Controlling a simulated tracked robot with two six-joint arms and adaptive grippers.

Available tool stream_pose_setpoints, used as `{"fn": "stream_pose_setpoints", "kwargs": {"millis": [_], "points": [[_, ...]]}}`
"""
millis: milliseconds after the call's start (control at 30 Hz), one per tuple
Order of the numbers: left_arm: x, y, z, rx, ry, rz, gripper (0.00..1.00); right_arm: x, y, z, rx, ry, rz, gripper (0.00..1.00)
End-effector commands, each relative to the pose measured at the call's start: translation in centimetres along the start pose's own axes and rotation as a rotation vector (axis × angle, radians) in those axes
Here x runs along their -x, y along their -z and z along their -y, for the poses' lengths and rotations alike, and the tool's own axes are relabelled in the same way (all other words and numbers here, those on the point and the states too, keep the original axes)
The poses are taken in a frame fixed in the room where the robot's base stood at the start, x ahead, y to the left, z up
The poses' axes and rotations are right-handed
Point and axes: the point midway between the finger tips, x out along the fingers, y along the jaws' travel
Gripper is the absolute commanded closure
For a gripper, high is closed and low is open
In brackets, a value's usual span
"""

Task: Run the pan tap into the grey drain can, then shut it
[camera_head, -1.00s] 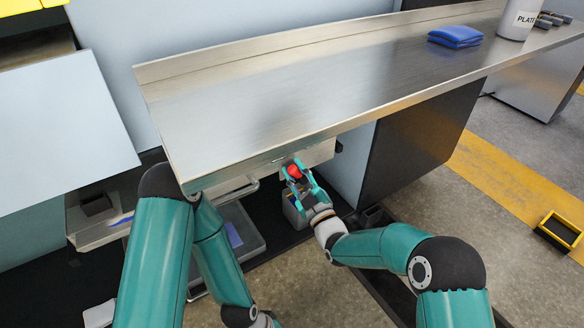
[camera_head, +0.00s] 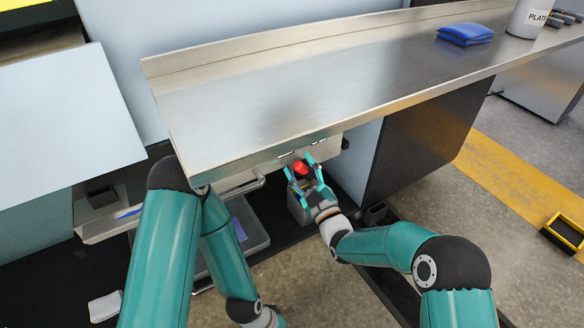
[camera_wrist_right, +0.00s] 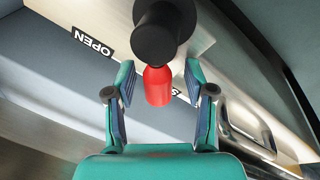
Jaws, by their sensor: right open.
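The pan tap's red handle (camera_head: 300,168) sits under the front edge of the steel bench. In the right wrist view the red handle (camera_wrist_right: 158,86) hangs from a black round part (camera_wrist_right: 165,32). My right gripper (camera_head: 300,163) is open, with one finger on each side of the handle; the wrist view shows gaps between the handle and both fingers (camera_wrist_right: 158,78). The grey drain can (camera_head: 298,210) stands below the tap, partly hidden by my right gripper. The tap's spout and any flow cannot be made out. My left arm reaches down past the bottom edge, its gripper out of view.
An OPEN label (camera_wrist_right: 93,42) is left of the handle; another label (camera_wrist_right: 180,93) is mostly hidden behind it. The steel bench (camera_head: 270,105) overhangs the tap. A blue folded cloth (camera_head: 465,35) and a white container (camera_head: 527,20) stand on it. A grey tray (camera_head: 250,240) lies below.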

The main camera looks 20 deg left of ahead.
Motion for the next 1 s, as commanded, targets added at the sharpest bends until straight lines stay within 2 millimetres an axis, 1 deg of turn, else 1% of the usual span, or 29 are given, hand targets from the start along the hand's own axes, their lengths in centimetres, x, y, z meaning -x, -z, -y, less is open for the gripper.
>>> {"fn": "stream_pose_setpoints", "kwargs": {"millis": [167, 267, 367, 600, 733, 867, 1000], "points": [[0.1, 0.0, 0.0, 0.0, 0.0, 0.0, 0.46, 0.7, -0.1, -0.1, -0.001, -0.001, 0.002, 0.46], [0.1, 0.0, 0.0, 0.0, 0.0, 0.0, 0.46, 1.9, -0.1, -0.1, -0.002, 0.0, 0.003, 0.46], [0.1, 0.0, 0.0, 0.0, 0.0, 0.0, 0.46, 3.5, -0.1, -0.1, -0.002, 0.001, 0.004, 0.46], [0.1, 0.0, 0.0, 0.0, 0.0, 0.0, 0.46, 8.3, -0.3, 0.0, -0.002, 0.002, 0.005, 0.46], [0.1, 0.0, 0.0, 0.0, 0.0, 0.0, 0.46, 10.3, -0.2, 0.0, -0.001, 0.002, 0.003, 0.46], [0.1, 0.0, 0.0, 0.0, 0.0, 0.0, 0.46, 11.5, -0.2, 0.1, -0.001, 0.002, 0.001, 0.46], [0.0, 0.0, 0.0, 0.0, 0.0, 0.0, 0.46, 11.9, -0.1, 0.1, 0.0, 0.001, -0.001, 0.46]]}}
